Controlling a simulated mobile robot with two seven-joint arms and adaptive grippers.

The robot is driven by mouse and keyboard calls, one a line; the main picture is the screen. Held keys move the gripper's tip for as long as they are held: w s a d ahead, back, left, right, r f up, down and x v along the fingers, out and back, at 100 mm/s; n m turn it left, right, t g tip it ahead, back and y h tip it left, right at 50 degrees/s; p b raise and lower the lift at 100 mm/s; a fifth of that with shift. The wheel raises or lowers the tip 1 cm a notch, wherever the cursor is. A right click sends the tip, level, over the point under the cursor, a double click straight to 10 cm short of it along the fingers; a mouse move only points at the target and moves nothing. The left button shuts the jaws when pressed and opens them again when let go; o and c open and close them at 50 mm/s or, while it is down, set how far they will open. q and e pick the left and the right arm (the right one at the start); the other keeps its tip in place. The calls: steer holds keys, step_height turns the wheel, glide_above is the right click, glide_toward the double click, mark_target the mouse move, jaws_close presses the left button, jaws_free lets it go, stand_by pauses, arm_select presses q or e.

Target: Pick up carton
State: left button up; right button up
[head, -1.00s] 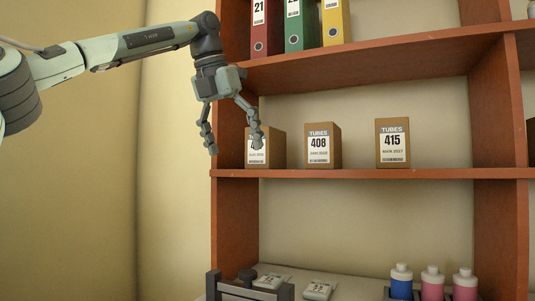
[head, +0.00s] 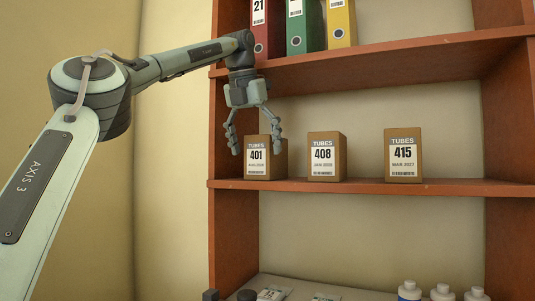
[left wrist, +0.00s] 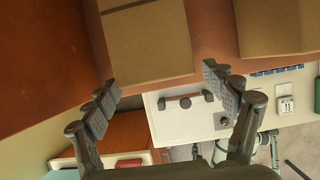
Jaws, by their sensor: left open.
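Three brown cartons with white TUBES labels stand upright on the middle shelf: carton 401 (head: 257,165) at the left, carton 408 (head: 323,165) beside it, and carton 415 (head: 403,165) farther right. My left gripper (head: 256,148) points down at carton 401, open and empty. In the head view its left finger is beside the carton's upper left and its right finger overlaps the upper right edge. In the left wrist view, a carton (left wrist: 150,45) lies just beyond the spread fingertips (left wrist: 165,88), with a second carton (left wrist: 270,25) at the right. My right gripper is not in view.
The shelf board (head: 370,187) has a front edge below the cartons. Red, green (head: 300,28) and yellow binders stand on the shelf above, over my arm. The left upright (head: 222,150) is close to my gripper. Capped bottles (head: 440,293) stand lower right.

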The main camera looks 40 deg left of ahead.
mark_target(260, 165)
arm_select(q)
steer(key=shift+w+a, duration=0.1)
steer(key=shift+w, duration=0.15)
steer(key=x, duration=0.5)
steer(key=shift+w+a, duration=0.1)
steer(key=shift+w, duration=0.1)
steer(key=c, duration=1.1)
steer(key=shift+c, duration=0.6)
steer(key=shift+r, duration=0.1)
